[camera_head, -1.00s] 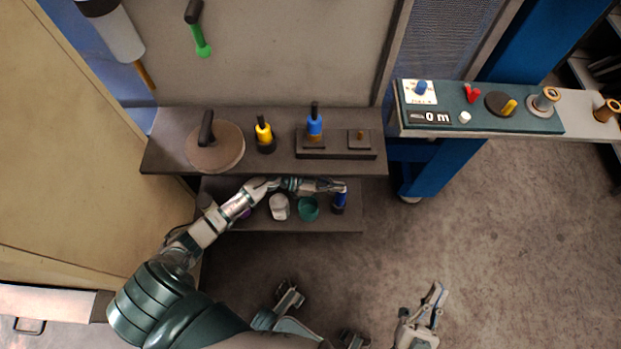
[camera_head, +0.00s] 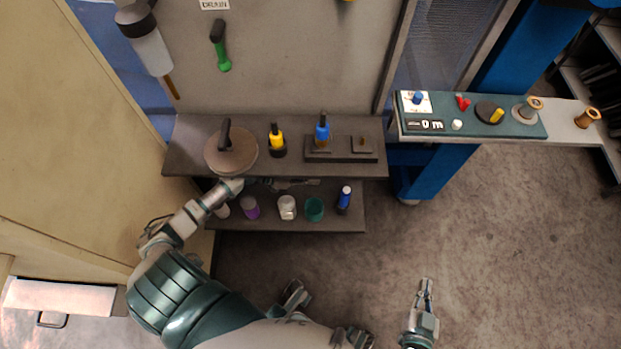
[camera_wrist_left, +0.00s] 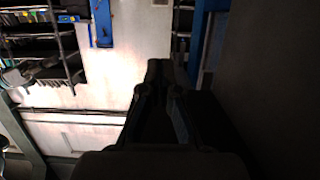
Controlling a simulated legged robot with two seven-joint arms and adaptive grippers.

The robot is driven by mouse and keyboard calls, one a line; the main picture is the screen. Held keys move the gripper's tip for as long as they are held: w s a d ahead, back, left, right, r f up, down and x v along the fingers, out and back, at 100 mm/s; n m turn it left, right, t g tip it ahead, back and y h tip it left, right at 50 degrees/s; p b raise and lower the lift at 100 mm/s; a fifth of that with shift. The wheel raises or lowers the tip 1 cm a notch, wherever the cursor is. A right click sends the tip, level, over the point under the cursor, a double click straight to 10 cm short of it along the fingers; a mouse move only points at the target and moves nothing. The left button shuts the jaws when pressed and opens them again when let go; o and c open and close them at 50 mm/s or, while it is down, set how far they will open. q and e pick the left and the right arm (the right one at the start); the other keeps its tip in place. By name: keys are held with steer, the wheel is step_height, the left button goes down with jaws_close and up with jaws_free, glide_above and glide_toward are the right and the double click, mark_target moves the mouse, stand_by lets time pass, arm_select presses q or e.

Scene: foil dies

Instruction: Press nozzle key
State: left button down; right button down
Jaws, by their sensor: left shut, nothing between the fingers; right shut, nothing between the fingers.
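No part carries a readable nozzle key label. On the upper shelf, a blue-handled tool (camera_head: 322,132) stands upright on a dark base (camera_head: 342,157), and a small square block (camera_head: 362,145) with a brownish stub sits at the base's right end. My left gripper (camera_head: 318,182) is shut and empty, low in front of the upper shelf's front edge, below that base in the picture. In the left wrist view its dark fingers (camera_wrist_left: 160,65) are together. My right gripper (camera_head: 427,282) is shut and empty over the floor at lower right.
A round lidded disc (camera_head: 231,152) and a yellow bottle (camera_head: 277,141) share the upper shelf. The lower shelf (camera_head: 335,226) holds several small containers and a blue bottle (camera_head: 344,198). Floor between is clear.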

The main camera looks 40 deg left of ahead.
steer(key=shift+d+f, duration=0.1)
steer(key=shift+d, duration=0.2)
steer(key=shift+a, duration=0.15)
steer(key=shift+a, duration=0.1)
